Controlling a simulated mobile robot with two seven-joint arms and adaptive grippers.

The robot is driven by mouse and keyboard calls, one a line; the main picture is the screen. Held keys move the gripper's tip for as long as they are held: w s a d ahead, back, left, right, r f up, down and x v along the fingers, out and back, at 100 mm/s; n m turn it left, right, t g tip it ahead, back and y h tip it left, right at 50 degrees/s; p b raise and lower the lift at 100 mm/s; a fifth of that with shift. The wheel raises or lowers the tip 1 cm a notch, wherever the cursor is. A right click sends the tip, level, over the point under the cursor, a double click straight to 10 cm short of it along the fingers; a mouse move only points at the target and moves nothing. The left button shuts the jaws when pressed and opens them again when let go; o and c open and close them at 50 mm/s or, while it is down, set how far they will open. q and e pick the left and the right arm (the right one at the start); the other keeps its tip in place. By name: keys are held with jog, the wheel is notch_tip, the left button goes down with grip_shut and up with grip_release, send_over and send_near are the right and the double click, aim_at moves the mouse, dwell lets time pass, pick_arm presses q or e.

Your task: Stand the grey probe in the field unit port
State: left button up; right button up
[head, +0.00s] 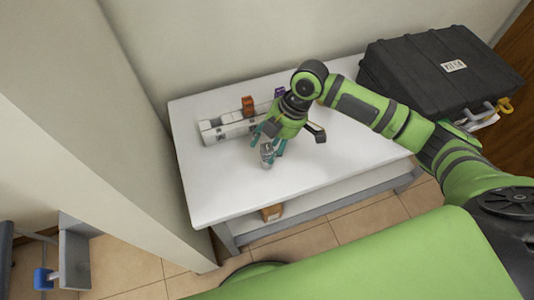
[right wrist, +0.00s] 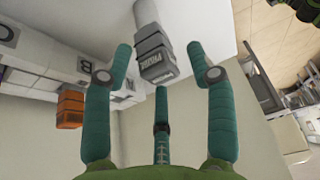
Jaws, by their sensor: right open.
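The grey probe (head: 267,155) is on the white table, in front of the long white unit (head: 212,138). In the right wrist view the probe (right wrist: 155,55) shows a darker grey, labelled block between the spread fingers, with a visible gap on each side. My right gripper (head: 268,143) is open and reaches down over the probe from above. The white unit also shows in the right wrist view (right wrist: 30,82), at the left, with lettered faces. Its ports cannot be made out clearly, and the arm hides its right part. My left gripper is not in view.
An orange block (head: 248,104) and a purple block (head: 279,92) are at the white unit. A black case (head: 430,70) stands at the table's back right. The table's (head: 210,195) front left is clear. Walls bound the back and left. A brown item (head: 271,213) sits below the tabletop.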

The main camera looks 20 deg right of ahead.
grip_shut()
jog(key=shift+r, duration=0.1)
